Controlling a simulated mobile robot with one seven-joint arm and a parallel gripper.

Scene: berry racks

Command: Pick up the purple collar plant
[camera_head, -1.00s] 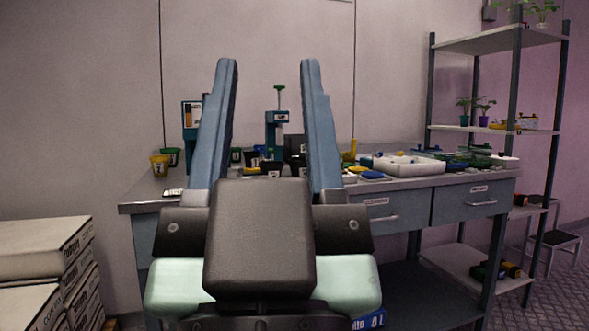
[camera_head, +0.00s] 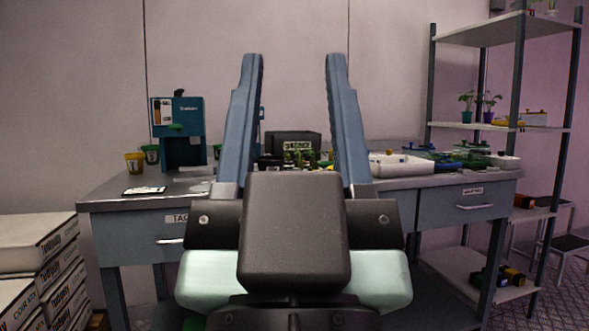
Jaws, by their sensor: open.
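A small leafy plant in a purple pot or collar (camera_head: 488,117) stands on the middle shelf of the rack at the right. A similar plant with a green pot or collar (camera_head: 466,116) stands just left of it. My gripper (camera_head: 295,60) is in the centre of the view, its two long blue fingers pointing up and spread wide apart. Nothing is between the fingers except the distant bench and wall. My gripper is well left of the plants and apart from them. The fingers hide part of the bench.
A grey bench (camera_head: 110,197) spans the middle, with a teal machine (camera_head: 182,133), yellow pot (camera_head: 134,163), dark box with several seedlings (camera_head: 293,146) and white tray (camera_head: 402,166). The shelf rack (camera_head: 517,75) stands at the right. Stacked boxes (camera_head: 35,240) are at the left.

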